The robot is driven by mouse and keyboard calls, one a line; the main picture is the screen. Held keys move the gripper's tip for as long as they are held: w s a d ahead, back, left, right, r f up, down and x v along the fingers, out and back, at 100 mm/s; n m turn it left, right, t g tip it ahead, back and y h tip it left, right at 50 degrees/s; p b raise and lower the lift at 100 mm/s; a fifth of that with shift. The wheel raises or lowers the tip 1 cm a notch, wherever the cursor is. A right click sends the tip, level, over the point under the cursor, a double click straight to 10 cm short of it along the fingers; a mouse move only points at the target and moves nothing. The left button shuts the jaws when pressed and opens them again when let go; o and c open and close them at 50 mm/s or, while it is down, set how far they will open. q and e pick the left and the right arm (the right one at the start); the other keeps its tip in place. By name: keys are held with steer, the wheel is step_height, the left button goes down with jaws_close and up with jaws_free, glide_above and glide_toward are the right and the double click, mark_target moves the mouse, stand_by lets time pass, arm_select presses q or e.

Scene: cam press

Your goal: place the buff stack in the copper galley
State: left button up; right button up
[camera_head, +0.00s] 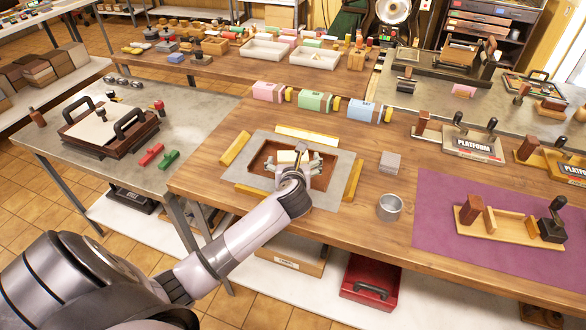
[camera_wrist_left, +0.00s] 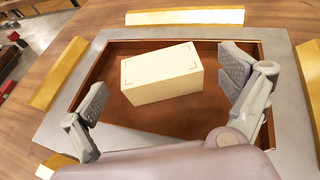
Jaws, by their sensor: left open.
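The buff stack (camera_wrist_left: 162,75) is a pale cream block with dark corner marks on its top. It sits inside the copper galley (camera_wrist_left: 115,48), a shallow brown-red tray with a grey surround, turned slightly relative to the walls. In the head view the galley (camera_head: 262,152) is at the middle of the wooden table, and the stack (camera_head: 287,157) is partly hidden by my gripper. My left gripper (camera_wrist_left: 165,95) is open, its fingers apart on either side of the stack, with gaps showing. It also shows in the head view (camera_head: 291,168) over the galley. My right gripper is not in view.
Yellow bars (camera_head: 235,149) lie around the grey surround (camera_head: 337,172). To the right stand a grey block (camera_head: 390,162) and a metal cup (camera_head: 390,207). Pink, green and blue packs (camera_head: 315,101) lie behind. A purple mat (camera_head: 440,240) with a wooden fixture is at the right.

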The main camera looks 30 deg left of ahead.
arm_select(q)
steer(key=v, duration=1.1)
